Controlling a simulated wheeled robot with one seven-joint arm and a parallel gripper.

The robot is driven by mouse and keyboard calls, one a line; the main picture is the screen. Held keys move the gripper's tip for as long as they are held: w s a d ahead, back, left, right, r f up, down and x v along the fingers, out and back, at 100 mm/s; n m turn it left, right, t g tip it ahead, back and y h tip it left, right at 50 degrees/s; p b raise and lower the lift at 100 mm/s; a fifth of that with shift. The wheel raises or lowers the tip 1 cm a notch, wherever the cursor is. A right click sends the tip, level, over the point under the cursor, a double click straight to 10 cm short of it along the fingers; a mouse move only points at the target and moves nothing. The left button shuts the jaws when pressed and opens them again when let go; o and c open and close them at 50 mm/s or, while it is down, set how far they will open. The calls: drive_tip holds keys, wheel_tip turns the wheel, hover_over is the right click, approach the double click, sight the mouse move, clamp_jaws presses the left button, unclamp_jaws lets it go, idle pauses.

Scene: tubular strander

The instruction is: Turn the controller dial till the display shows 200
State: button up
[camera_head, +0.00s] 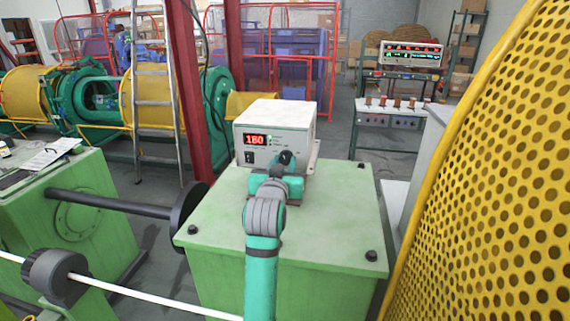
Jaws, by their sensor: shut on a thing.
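The controller (264,112) is a light grey box standing on the green machine cabinet (215,222). Its red display (255,139) reads what looks like 180. The black dial (286,157) is at the lower right of its front face. My gripper (282,172) is in front of that face at the dial, shut on it. My own wrist and arm hide the fingertips and part of the dial.
A perforated yellow guard (490,190) fills the right side. A black round disc on a shaft (188,212) is beside the cabinet's left edge. Dark knobs (371,256) stand at the cabinet's corners. A white rod (150,297) crosses the lower left.

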drive_tip(key=shift+a+r+m, duration=0.1)
drive_tip(key=shift+r+m, duration=0.1)
drive_tip(key=shift+m, duration=0.7)
drive_tip(key=o, duration=1)
drive_tip(key=shift+o, duration=0.2)
drive_tip(key=shift+f, duration=0.1)
drive_tip(key=s+a, duration=0.1)
drive_tip(key=s, duration=0.9)
drive_tip(key=shift+s+a+r, duration=0.15)
drive_tip(key=shift+s+r, duration=0.15)
drive_tip(key=shift+s, duration=0.05)
